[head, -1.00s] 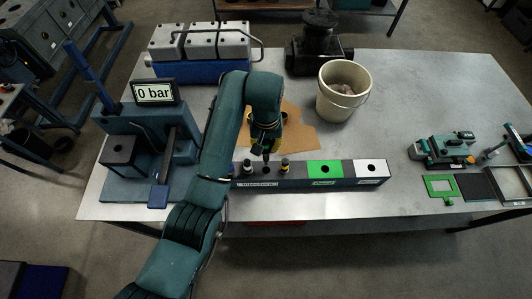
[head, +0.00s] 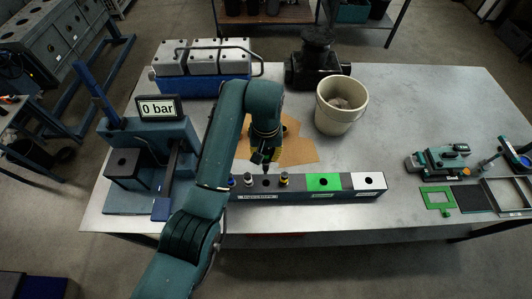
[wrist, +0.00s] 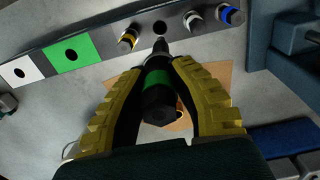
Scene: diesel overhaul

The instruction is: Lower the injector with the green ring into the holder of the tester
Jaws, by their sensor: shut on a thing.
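My gripper (wrist: 160,68) has yellow fingers shut on the injector with the green ring (wrist: 158,80). In the head view my gripper (head: 262,157) is over the injector rack (head: 300,196). The injector's dark tip points at the rack, close to an empty-looking hole (wrist: 160,28); the hole shows clear of the tip, and the exact gap is hard to tell. The tester (head: 150,140) stands at the left of the table, its display (head: 160,108) reading 0 bar. Its holder block (head: 123,161) has a dark, empty-looking hole on top.
Injectors with yellow (wrist: 128,38), white (wrist: 195,20) and blue (wrist: 230,14) rings stand in the rack beside the hole. Green (head: 323,182) and white (head: 368,180) sections are at the rack's right. A bucket (head: 336,118) stands behind. The tester's dark lever (head: 172,165) lies between its holder and the rack.

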